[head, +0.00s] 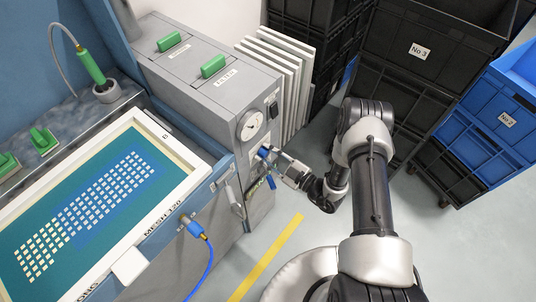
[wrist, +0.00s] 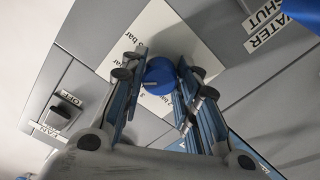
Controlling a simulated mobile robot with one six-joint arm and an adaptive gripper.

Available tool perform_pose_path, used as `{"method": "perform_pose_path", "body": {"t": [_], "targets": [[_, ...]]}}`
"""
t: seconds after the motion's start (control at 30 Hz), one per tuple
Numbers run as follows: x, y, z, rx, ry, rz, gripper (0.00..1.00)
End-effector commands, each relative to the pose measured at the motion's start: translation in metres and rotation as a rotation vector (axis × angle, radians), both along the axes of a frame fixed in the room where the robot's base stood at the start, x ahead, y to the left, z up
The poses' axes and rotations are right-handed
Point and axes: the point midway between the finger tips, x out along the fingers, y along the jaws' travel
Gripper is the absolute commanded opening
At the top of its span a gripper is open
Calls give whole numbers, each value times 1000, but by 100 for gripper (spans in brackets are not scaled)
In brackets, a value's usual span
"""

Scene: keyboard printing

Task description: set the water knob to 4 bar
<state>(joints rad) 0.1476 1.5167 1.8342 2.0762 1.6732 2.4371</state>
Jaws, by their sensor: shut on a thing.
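The blue water knob (wrist: 159,74) sits on a white scale plate (wrist: 186,40) in the wrist view. My gripper (wrist: 160,68) has a finger on each side of the knob and is shut on it. Bar labels show on the plate beside the fingers; one reads 3 bar, and others are partly hidden. I cannot tell which mark the knob points to. In the head view, my gripper (head: 269,156) reaches the front of the grey cabinet, at the blue knob (head: 263,152). A round dial gauge (head: 251,125) sits just above it; its reading is too small to tell.
A WATER SHUT label (wrist: 270,33) is near the knob, and a small black switch (wrist: 63,112) is at left. A blue lever (head: 271,183) hangs below my gripper. White panels (head: 285,75) and black crates (head: 405,75) stand behind. Floor is free around the yellow line (head: 266,258).

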Motion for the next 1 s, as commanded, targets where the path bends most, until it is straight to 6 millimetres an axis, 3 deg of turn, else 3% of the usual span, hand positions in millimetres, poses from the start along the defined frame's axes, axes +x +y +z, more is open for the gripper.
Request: {"method": "perform_pose_path", "body": {"t": [0.77,0.8,1.0], "targets": [[0,0,0,60,77,0,5],[0,0,0,60,77,0,32],[0,0,0,60,77,0,45]]}}
